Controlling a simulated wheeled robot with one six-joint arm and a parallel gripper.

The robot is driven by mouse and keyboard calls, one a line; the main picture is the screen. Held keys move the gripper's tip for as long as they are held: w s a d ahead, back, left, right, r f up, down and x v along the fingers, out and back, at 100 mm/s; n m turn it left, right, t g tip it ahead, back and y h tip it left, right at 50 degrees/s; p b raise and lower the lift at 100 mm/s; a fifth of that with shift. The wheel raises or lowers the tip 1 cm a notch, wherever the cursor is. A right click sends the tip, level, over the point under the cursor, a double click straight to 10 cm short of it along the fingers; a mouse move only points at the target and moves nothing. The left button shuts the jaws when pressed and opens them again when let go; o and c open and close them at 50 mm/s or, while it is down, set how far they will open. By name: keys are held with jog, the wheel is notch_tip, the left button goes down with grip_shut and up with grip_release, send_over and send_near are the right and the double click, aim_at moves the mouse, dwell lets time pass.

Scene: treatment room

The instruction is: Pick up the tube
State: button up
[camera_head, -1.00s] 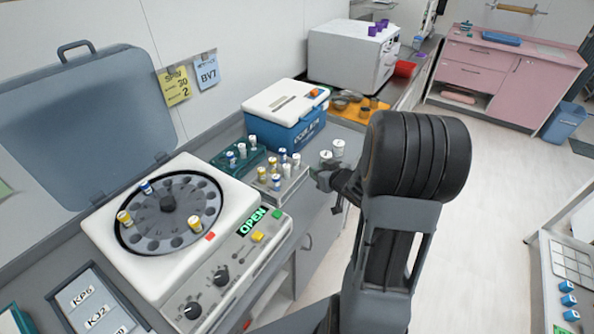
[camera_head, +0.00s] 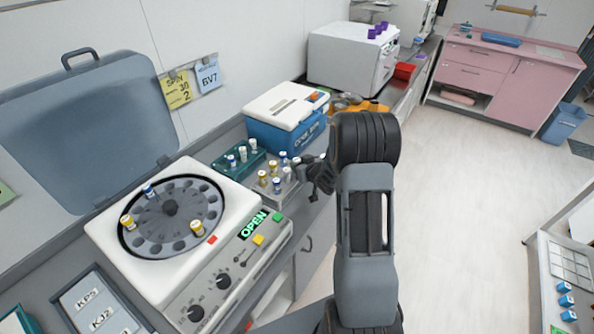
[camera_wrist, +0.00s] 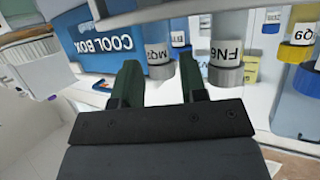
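Several capped tubes stand in a grey rack (camera_head: 288,196) on the counter. Among them are yellow-capped tubes (camera_head: 263,178) and a blue-capped tube (camera_head: 277,185). My gripper (camera_head: 312,178) is at the right end of this rack, partly covering it. In the wrist view its two dark green fingers (camera_wrist: 160,82) are apart, with no tube gripped between them. A tube labelled MQ3 (camera_wrist: 157,55) shows beyond the gap. A tube labelled FN6 (camera_wrist: 228,50) is to the right of the fingers, and a yellow-capped tube (camera_wrist: 297,40) is farther right. The task does not tell which tube is meant.
A teal rack with tubes (camera_head: 232,168) stands behind the grey one. The blue cool box (camera_head: 290,135) is close behind my gripper. An open centrifuge (camera_head: 170,245) holding three tubes is at the left. An orange tray (camera_head: 345,104) lies beyond my arm.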

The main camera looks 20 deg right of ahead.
jog(key=shift+w+a+f, duration=0.1)
jog(key=shift+w+f, duration=0.1)
jog(key=shift+w, duration=0.25)
jog(key=shift+c, duration=0.4)
grip_shut()
jog(key=shift+r, duration=0.1)
